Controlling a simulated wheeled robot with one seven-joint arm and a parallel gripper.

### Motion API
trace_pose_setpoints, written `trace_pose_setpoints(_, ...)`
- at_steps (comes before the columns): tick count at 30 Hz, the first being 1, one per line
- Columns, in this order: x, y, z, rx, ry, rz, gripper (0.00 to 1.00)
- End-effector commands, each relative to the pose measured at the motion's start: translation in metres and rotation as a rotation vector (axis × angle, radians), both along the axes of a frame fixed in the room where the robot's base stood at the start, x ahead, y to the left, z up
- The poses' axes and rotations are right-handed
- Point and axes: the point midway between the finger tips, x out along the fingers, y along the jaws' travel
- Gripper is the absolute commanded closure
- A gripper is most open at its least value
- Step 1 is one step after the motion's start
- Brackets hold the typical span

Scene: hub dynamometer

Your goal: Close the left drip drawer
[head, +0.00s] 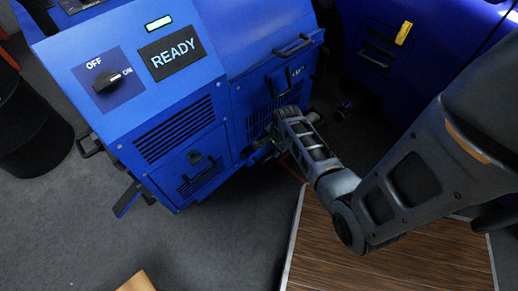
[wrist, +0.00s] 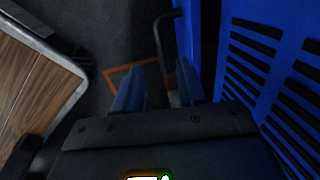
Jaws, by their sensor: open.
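The blue machine (head: 140,95) stands at the upper left of the head view, with an OFF/ON knob and a READY sign. Its right-hand face carries a LEFT label (head: 298,72) above a vented panel (head: 262,118). My gripper (head: 264,148) is low beside this face and partly hidden by its own wrist. In the wrist view my gripper (wrist: 160,82) is open, fingers apart, with the blue vented wall close on the right. A black bar handle (wrist: 160,38) stands out from the blue side just beyond the fingertips. I cannot tell whether they touch, or how far any drawer is out.
A wood-topped table (head: 375,250) with a metal edge is below my arm; its edge (wrist: 45,35) shows at left in the wrist view. A second blue body (head: 385,60) stands at upper right. A black bin (head: 30,125) is at far left. Grey floor lies between.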

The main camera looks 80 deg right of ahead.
Motion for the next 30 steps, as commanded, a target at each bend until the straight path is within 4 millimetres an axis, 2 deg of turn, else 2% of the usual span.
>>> trace_pose_setpoints(15, 0.011, -0.007, -0.068, 0.0, 0.002, -0.001, 0.6)
trace_pose_setpoints(20, 0.012, -0.008, -0.075, 0.0, 0.002, 0.0, 0.6)
trace_pose_setpoints(28, 0.013, -0.008, -0.076, 0.0, 0.001, 0.0, 0.6)
trace_pose_setpoints(30, 0.013, -0.008, -0.076, 0.0, 0.002, 0.0, 0.66)
